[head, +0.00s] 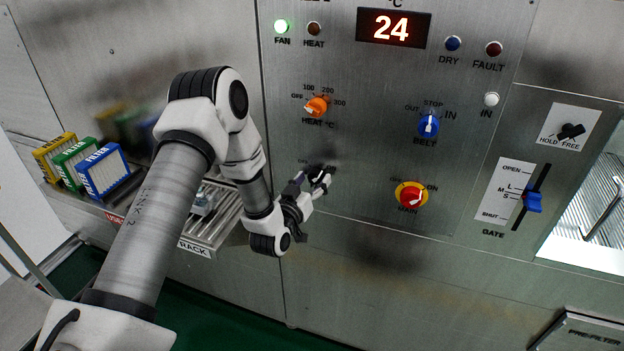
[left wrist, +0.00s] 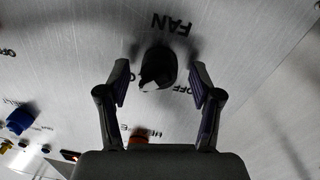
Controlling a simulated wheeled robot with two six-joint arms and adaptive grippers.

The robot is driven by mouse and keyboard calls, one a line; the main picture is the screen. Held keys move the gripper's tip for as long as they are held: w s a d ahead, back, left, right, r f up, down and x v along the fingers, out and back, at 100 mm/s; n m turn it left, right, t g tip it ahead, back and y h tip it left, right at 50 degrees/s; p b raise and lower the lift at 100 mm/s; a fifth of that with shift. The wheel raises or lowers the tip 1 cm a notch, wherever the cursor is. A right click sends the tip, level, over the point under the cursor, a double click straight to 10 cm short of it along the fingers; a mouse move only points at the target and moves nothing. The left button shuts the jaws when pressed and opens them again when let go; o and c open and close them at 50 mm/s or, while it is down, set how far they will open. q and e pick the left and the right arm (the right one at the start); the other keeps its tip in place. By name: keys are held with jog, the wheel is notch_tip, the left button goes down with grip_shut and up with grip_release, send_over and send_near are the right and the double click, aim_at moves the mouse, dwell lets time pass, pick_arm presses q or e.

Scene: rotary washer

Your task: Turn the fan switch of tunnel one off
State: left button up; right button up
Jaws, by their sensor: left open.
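The fan switch is a black rotary knob (left wrist: 157,66) with a white mark on its lower left side in the left wrist view. The FAN label appears upside down above it, and an OFF label is to its lower right. My left gripper (left wrist: 160,74) is open, with one finger on each side of the knob; gaps show between fingers and knob. In the head view my left gripper (head: 319,182) is at the steel panel and hides most of the knob. My right gripper is not in view.
Near the gripper are the orange heat knob (head: 317,106), the blue belt knob (head: 428,126) and the red main switch (head: 411,195). The gate slider (head: 533,202) is at the right. Filters (head: 104,172) stand on a ledge at the left, beside a slatted rack (head: 219,226).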

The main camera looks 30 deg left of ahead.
pick_arm(q)
jog(key=shift+d, duration=0.1)
jog(key=c, duration=1.1)
jog(key=shift+f+n+b, duration=0.2)
jog(key=shift+n+b, duration=0.4)
jog(key=shift+b, duration=0.4)
jog(key=n+b, duration=0.6)
jog(key=b, duration=0.1)
jog(key=n+y+b, duration=0.1)
jog(key=n+b, duration=0.6)
jog(key=b, duration=0.1)
jog(key=shift+f+n+t, duration=0.15)
jog(key=shift+n+t, duration=0.15)
jog(key=n+b, duration=0.3)
jog(key=b, duration=0.1)
jog(key=shift+d+r+n, duration=0.1)
jog(key=shift+r+n, duration=0.1)
jog(key=shift+n, duration=0.2)
jog(key=shift+y, duration=0.4)
